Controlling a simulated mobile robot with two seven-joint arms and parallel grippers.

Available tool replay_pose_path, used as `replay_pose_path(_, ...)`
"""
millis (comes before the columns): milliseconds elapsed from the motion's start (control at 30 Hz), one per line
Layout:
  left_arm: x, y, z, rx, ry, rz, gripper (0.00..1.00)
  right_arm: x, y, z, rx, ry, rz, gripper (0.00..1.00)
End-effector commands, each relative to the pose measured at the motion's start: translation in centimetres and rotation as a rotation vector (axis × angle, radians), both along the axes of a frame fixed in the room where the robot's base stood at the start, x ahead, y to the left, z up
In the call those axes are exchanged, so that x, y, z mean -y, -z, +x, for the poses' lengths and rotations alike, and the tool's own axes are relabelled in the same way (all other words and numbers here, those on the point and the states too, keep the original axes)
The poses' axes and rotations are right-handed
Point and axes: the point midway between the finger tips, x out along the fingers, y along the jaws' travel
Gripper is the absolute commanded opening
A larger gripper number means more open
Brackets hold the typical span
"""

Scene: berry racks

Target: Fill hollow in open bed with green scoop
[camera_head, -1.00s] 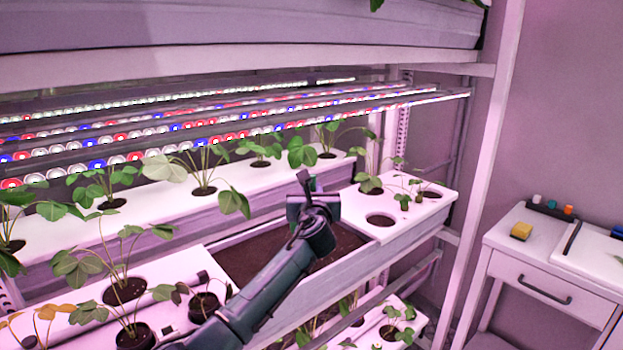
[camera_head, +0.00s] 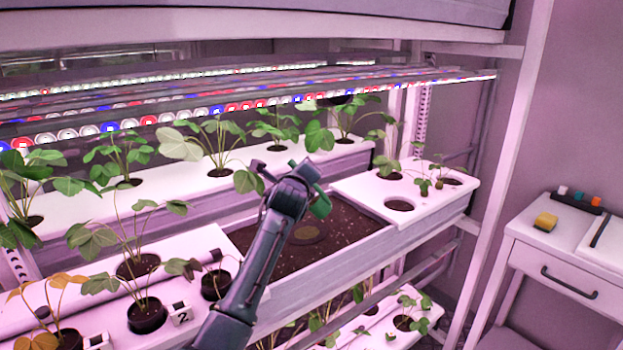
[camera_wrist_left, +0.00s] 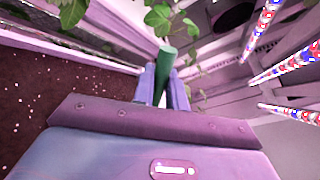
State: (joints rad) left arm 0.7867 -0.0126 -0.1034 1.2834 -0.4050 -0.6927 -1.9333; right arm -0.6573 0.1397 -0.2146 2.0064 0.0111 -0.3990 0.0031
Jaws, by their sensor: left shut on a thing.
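The open bed (camera_head: 352,213) of dark brown soil lies between white planting covers in the head view. The hollow (camera_head: 308,235) shows as a round darker patch in its soil, partly beside my arm. My left gripper (camera_head: 305,176) is above the bed, shut on the green scoop (camera_head: 320,206). In the left wrist view the scoop's green handle (camera_wrist_left: 167,54) stands up between my gripper's fingers (camera_wrist_left: 160,88). The scoop's bowl is hidden, so I cannot tell whether it holds soil. My right gripper is in neither view.
White covers with strawberry plants (camera_head: 220,150) flank the bed behind and at the left. A white cover (camera_head: 425,183) with an empty hole is at its right. Rows of lamps (camera_head: 240,105) hang above. A yellow sponge (camera_head: 545,222) lies on the side cabinet.

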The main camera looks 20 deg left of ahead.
Motion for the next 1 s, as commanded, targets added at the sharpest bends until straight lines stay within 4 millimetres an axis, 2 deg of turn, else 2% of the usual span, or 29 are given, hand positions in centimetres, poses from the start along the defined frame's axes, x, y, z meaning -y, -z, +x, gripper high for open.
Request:
replay_pose_path(33,-0.4,0.6,0.0,0.006,0.000,-0.050,0.00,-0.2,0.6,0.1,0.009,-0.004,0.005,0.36)
replay_pose_path(167,-1.6,1.2,-0.1,0.017,0.000,-0.178,0.00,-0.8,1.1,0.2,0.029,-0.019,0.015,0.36)
replay_pose_path(200,-2.0,0.7,-0.1,0.016,-0.001,-0.209,0.00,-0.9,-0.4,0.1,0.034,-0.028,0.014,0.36)
replay_pose_path(267,-2.5,1.1,-0.2,0.017,-0.002,-0.265,0.00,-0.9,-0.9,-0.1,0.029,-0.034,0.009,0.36)
replay_pose_path(600,-4.7,3.2,-0.3,0.040,-0.002,-0.561,0.00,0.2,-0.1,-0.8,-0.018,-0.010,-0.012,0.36)
replay_pose_path(1000,-5.5,4.1,-0.4,0.048,0.000,-0.672,0.00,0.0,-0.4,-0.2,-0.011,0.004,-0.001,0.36)
